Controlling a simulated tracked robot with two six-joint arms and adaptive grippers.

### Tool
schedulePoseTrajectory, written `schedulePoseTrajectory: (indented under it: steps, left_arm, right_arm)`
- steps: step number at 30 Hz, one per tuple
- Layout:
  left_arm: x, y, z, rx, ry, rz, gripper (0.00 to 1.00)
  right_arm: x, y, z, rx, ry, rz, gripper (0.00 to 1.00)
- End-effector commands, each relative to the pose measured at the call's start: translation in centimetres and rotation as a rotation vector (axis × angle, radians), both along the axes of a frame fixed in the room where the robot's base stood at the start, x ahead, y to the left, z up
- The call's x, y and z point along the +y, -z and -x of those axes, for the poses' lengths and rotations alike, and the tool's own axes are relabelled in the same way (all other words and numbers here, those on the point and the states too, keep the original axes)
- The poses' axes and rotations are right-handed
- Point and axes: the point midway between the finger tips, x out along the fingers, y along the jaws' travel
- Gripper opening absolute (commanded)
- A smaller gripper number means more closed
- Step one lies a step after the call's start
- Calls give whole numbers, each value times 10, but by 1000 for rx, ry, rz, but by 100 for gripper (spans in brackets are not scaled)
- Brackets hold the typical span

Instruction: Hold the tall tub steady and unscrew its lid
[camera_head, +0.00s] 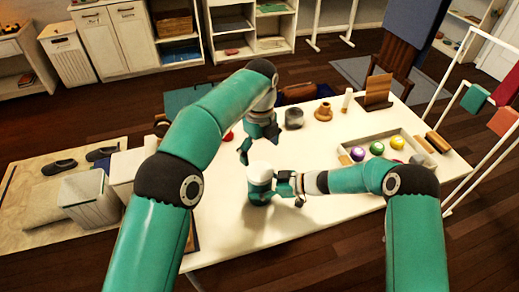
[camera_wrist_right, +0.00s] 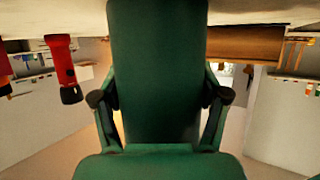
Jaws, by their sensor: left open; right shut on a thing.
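The tall tub (camera_head: 259,193) stands upright on the white table. It has a green body and a white lid (camera_head: 260,171), which is seated on top. My right gripper (camera_head: 276,187) comes in from the right and is shut on the tub's body below the lid. In the right wrist view the green body (camera_wrist_right: 156,70) fills the space between the two fingers. My left gripper (camera_head: 259,147) is open and empty, above and just behind the lid, fingers pointing down. It looks apart from the lid.
A tray (camera_head: 345,156) with several coloured balls lies to the right. A brown ring-stacked object (camera_head: 323,112) and a grey jar (camera_head: 294,118) stand behind. A red flashlight (camera_wrist_right: 62,62) shows in the right wrist view. The table's front area (camera_head: 240,235) is clear.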

Motion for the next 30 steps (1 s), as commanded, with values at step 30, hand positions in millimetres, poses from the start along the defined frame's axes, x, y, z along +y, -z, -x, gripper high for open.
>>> schedulePoseTrajectory:
  steps: [30]
  left_arm:
    - [0,80,0,0,30,0,100]
  right_arm:
    - [0,0,0,0,-1,0,0]
